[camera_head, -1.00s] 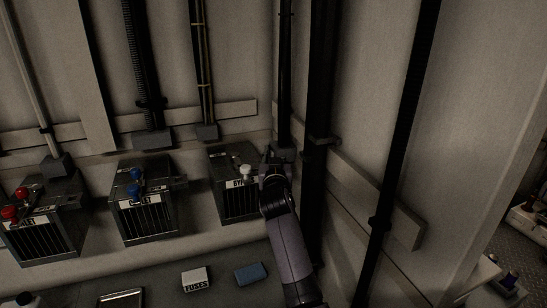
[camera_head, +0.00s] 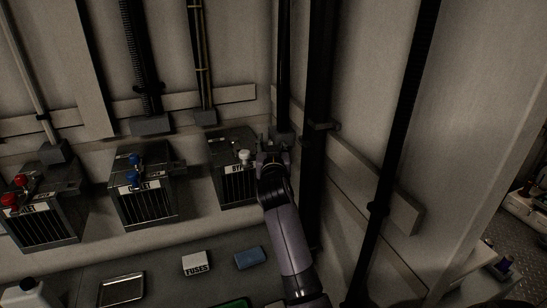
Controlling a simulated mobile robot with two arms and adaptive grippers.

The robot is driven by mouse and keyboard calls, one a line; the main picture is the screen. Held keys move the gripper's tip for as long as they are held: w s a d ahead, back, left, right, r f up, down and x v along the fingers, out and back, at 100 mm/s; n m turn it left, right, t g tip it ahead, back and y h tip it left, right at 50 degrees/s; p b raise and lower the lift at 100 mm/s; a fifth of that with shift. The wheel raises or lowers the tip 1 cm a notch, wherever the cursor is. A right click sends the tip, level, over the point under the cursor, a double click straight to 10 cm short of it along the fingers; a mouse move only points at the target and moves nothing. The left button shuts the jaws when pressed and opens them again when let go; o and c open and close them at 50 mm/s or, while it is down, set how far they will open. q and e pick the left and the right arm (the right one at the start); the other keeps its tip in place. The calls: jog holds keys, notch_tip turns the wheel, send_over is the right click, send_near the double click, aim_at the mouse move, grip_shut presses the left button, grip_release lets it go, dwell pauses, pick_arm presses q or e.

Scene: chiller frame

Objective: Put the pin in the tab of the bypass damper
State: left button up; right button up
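The bypass damper (camera_head: 233,184) is the rightmost of three dark grilled boxes on the wall, with a white label partly covered by my arm. A white knob (camera_head: 244,155) stands on its top front. My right gripper (camera_head: 268,148) is at the right end of the damper's top, seen from behind. Its fingers are small, dark and mostly hidden by the wrist, so I cannot tell whether they are open or hold the pin. The pin and the tab cannot be made out. My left gripper is not in view.
The outlet-type damper with blue knobs (camera_head: 147,197) and one with red knobs (camera_head: 43,218) stand to the left. A fuses box (camera_head: 196,263), a blue box (camera_head: 249,258) and a metal tray (camera_head: 121,289) lie on the bench. Dark vertical pipes (camera_head: 318,130) stand close right of my arm.

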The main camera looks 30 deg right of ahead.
jog(key=b+v, duration=0.1)
jog(key=v, duration=0.9)
jog(key=shift+r+b, duration=0.25)
jog(key=shift+b, duration=0.15)
jog(key=shift+d, duration=0.2)
jog(key=shift+c, duration=0.5)
